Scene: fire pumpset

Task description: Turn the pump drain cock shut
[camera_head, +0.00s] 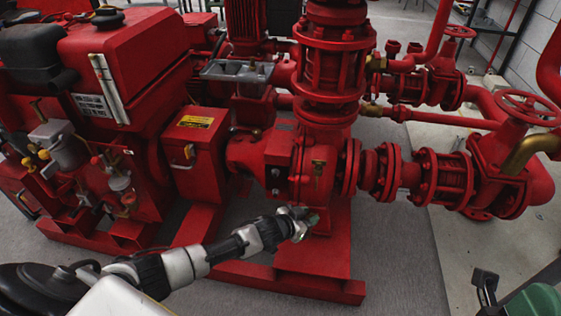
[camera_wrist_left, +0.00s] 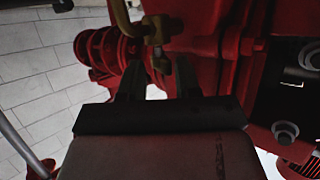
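My left gripper (camera_head: 308,219) is low in front of the red pump casing (camera_head: 278,160) in the head view, just above the red base frame. In the left wrist view, the two dark fingers of this gripper (camera_wrist_left: 160,84) stand apart. A small brass drain cock (camera_wrist_left: 157,32) with a bent pipe above it shows just beyond the fingertips, in line with the gap between them. I cannot tell whether the fingers touch it. In the head view the cock is not clearly made out behind the gripper. My right gripper is not in view.
A red engine block (camera_head: 125,60) stands at the left. Red flanged pipes and a valve with a handwheel (camera_head: 528,108) fill the right. A green rounded object (camera_head: 535,300) sits at the lower right corner. The grey floor (camera_head: 395,270) is clear right of the base frame.

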